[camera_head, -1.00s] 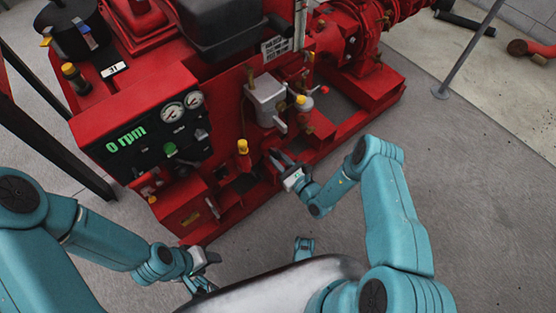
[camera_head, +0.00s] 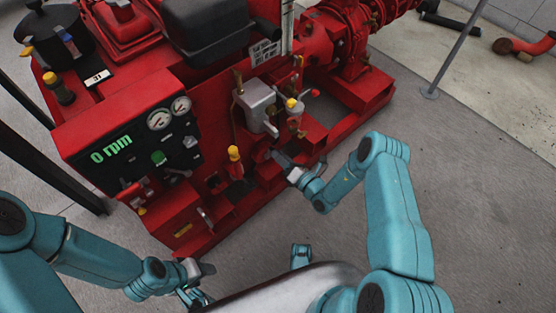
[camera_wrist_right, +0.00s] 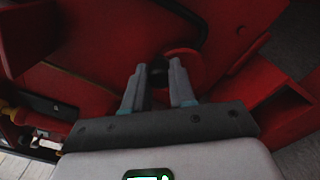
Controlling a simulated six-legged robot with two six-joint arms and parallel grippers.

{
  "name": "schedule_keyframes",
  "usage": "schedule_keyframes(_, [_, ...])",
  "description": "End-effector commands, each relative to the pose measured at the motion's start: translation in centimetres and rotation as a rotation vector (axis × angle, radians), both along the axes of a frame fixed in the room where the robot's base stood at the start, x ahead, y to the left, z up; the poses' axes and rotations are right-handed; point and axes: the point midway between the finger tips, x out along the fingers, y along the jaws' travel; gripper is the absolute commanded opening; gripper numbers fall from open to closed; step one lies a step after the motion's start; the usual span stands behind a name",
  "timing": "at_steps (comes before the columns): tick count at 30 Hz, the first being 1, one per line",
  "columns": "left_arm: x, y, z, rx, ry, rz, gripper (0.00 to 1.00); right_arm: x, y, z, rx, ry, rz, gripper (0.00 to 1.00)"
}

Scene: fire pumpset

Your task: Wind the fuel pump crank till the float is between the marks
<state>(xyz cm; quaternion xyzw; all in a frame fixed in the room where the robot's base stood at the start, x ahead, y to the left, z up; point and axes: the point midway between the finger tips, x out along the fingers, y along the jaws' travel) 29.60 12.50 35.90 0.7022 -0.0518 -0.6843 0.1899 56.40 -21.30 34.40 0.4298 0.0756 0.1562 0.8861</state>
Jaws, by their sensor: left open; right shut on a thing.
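My right gripper (camera_head: 278,158) reaches the lower side of the red pumpset (camera_head: 210,110). In the right wrist view its two fingers (camera_wrist_right: 159,88) are closed on a small dark knob (camera_wrist_right: 158,74), which I take for the crank's handle. A round red part (camera_wrist_right: 185,66) sits just behind the knob. The fingers hide most of the crank. A pale upright tube (camera_head: 287,22) stands at the back of the pumpset; I cannot make out a float or marks on it. My left gripper (camera_head: 205,282) is open and empty, low over the floor in front of the pumpset.
A control panel (camera_head: 130,150) reads 0 rpm, with two dials and a green button. A grey box (camera_head: 257,103) and a yellow-topped fitting (camera_head: 235,153) are near my right gripper. A grey post (camera_head: 455,55) stands at the right. The floor (camera_head: 480,190) to the right is clear.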

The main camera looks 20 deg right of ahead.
Motion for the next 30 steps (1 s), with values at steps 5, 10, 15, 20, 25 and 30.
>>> schedule_keyframes(5, [0.2, 0.2, -0.9, 0.002, -0.003, 0.006, 0.51, 0.3, -0.8, -0.6, 0.156, 0.057, -0.003, 0.0])
schedule_keyframes(10, [0.3, 0.3, -1.7, 0.002, -0.006, 0.013, 0.51, 0.5, -1.4, -1.0, 0.309, 0.114, -0.003, 0.0])
schedule_keyframes(15, [0.5, 0.5, -2.4, 0.004, -0.008, 0.019, 0.51, 0.6, -1.9, -1.5, 0.455, 0.166, -0.003, 0.0])
schedule_keyframes(20, [0.6, 0.6, -3.0, 0.004, -0.011, 0.024, 0.51, 0.8, -2.2, -1.9, 0.577, 0.21, -0.003, 0.0])
schedule_keyframes(25, [0.7, 0.7, -3.5, 0.006, -0.012, 0.028, 0.51, 0.8, -2.5, -2.3, 0.681, 0.249, -0.002, 0.0])
schedule_keyframes(30, [0.8, 0.8, -3.8, 0.006, -0.014, 0.032, 0.51, 0.9, -2.6, -2.5, 0.752, 0.275, -0.002, 0.0])
